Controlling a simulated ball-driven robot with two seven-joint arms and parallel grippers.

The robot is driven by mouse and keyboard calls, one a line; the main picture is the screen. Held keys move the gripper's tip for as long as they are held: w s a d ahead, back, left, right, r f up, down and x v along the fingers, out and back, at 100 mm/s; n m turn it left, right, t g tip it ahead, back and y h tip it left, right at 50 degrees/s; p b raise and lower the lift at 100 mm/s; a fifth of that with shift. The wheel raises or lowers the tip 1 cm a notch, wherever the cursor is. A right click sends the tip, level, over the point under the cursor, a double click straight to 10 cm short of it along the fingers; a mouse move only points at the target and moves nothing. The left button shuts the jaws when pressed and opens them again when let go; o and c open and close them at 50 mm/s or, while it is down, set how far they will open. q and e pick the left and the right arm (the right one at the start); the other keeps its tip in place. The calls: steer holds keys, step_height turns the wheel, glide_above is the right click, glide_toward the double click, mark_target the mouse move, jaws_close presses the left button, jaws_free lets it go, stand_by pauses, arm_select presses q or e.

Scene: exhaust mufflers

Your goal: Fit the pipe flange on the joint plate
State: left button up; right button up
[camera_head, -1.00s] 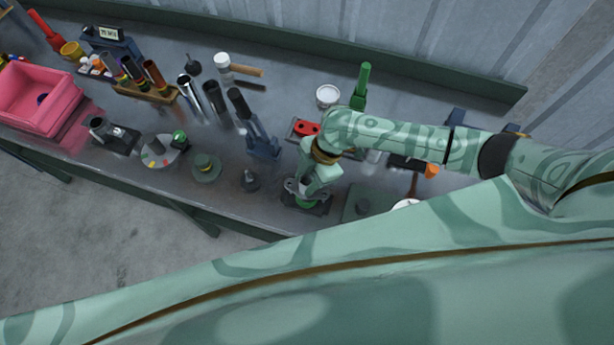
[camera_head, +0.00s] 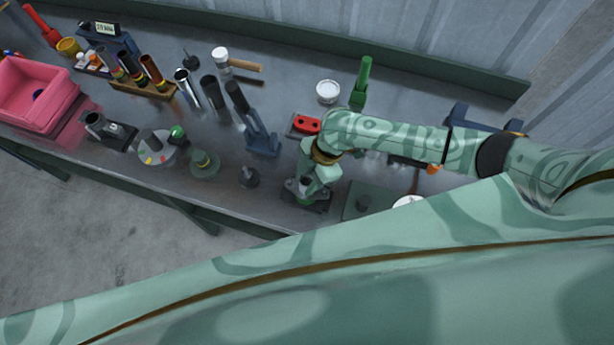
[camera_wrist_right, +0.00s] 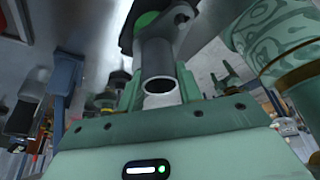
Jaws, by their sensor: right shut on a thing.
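My right gripper (camera_head: 305,184) is low over the front of the bench, pointing down. In the right wrist view its fingers (camera_wrist_right: 159,92) are shut on the grey pipe of the pipe flange (camera_wrist_right: 157,62), whose open end faces the camera. A green round part (camera_wrist_right: 147,19) and a dark plate edge show beyond the pipe. In the head view a dark plate with green on it, apparently the joint plate (camera_head: 318,207), lies directly under the gripper. The gripper hides most of this spot, so I cannot tell whether the flange is seated. My left gripper is not in view.
A blue stand (camera_head: 262,141) and a small dark cone-shaped part (camera_head: 249,177) stand left of the gripper. A red block (camera_head: 306,125) is behind it. A green-grey plate (camera_head: 358,204) lies to the right. A pink bin (camera_head: 40,97) is far left.

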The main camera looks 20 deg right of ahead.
steer(key=shift+f+b, duration=0.4)
steer(key=shift+f, duration=0.25)
steer(key=o, duration=1)
steer(key=p+v, duration=0.2)
steer(key=v, duration=1.4)
steer(key=shift+r, duration=0.15)
